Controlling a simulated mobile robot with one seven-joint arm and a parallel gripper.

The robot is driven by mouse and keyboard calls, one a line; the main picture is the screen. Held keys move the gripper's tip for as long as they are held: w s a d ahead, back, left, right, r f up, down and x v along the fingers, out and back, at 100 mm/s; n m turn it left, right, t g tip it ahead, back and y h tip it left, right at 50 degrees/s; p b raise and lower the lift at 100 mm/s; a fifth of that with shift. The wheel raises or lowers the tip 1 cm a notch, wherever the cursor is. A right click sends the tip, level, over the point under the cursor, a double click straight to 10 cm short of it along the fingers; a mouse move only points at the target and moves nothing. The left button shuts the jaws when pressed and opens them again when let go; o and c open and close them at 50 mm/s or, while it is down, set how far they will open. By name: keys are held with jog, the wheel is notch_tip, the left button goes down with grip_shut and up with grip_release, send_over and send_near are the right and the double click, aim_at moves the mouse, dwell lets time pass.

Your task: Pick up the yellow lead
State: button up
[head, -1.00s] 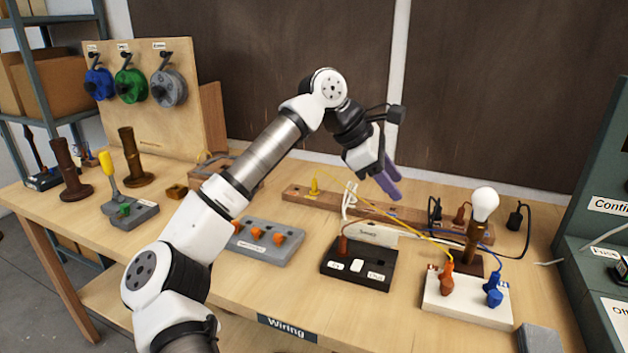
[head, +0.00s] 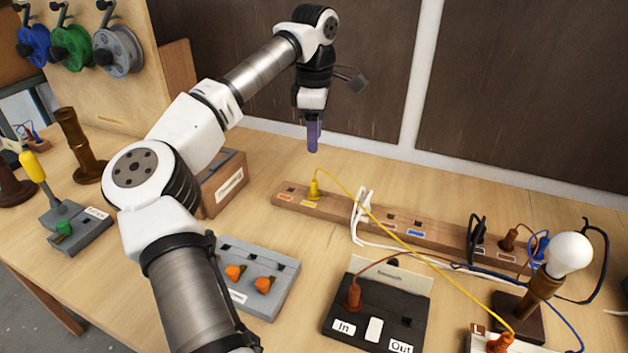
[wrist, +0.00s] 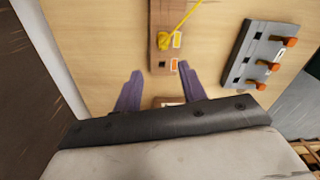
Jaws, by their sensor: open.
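The yellow lead (head: 402,243) runs from a yellow plug (head: 314,189) in the left part of a wooden socket strip (head: 286,197) across to an orange plug (head: 499,343) at the lower right. My gripper (head: 313,150) points down above the table, over the strip's left end, apart from the yellow plug. In the wrist view the purple fingers (wrist: 160,84) are spread and empty. The yellow plug (wrist: 163,41) shows beyond the fingertips there, on the strip, with the lead leaving to the upper right.
A black In/Out switch box (head: 378,312) and a grey block with orange plugs (head: 257,275) stand in front of the strip. A wooden box (head: 222,184) stands left of the strip.

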aim_at(314, 181)
jog(key=f, duration=0.5)
jog(key=f+p, duration=0.1)
jog(key=f, duration=0.1)
jog(key=shift+s+f, duration=0.25)
jog(key=shift+f, duration=0.15)
jog(key=shift+s+f+p, duration=0.15)
jog(key=shift+f+p, duration=0.95)
jog(key=shift+f, duration=1.6)
grip_shut()
